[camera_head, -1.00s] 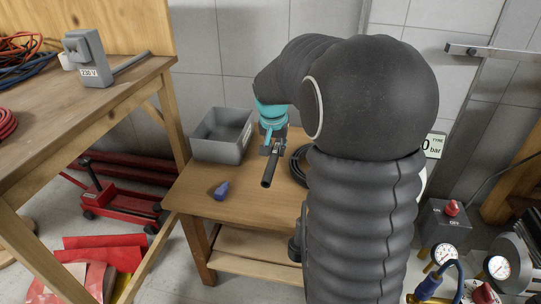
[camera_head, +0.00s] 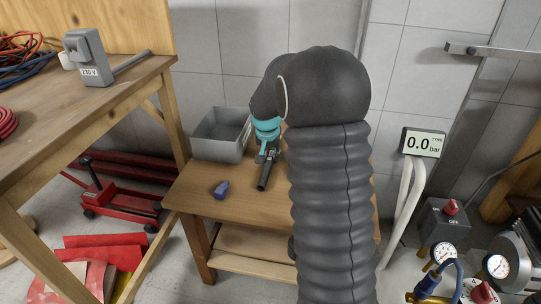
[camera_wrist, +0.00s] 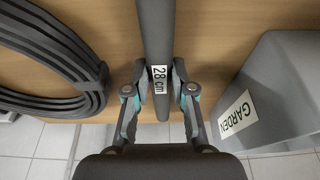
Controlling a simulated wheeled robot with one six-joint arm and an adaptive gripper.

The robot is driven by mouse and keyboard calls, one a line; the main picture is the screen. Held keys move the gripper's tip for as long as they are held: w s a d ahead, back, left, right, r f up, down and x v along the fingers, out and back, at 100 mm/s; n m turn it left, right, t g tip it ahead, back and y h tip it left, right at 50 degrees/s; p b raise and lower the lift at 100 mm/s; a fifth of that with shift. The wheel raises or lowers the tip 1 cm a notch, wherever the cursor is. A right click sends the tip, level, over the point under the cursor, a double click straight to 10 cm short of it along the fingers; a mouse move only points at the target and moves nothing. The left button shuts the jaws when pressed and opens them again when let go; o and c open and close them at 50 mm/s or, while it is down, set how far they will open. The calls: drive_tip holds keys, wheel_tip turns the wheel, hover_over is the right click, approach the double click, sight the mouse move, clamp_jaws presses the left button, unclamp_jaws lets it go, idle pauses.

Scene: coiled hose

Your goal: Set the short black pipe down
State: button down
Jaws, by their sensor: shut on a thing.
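The short black pipe (camera_head: 266,177) shows in the head view over the small wooden table (camera_head: 255,208). In the wrist view the pipe (camera_wrist: 155,35) runs up the picture and bears a "28 cm" label. My gripper (camera_wrist: 160,88) is shut on it near the label, with a finger on each side. The gripper (camera_head: 267,158) is partly hidden by my wrist in the head view. The pipe looks close to the tabletop; I cannot tell whether it touches.
A grey bin (camera_head: 218,148) labelled "GARDEN" stands on the table, left of the gripper. A blue object (camera_head: 221,190) lies near the front edge. A coiled black hose (camera_wrist: 50,65) lies to the left in the wrist view; my arm hides it in the head view. Bare wood shows around the pipe.

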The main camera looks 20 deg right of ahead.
drive_tip(key=shift+f, duration=0.2)
drive_tip(key=c, duration=1)
unclamp_jaws()
drive_tip(key=shift+r, duration=0.1)
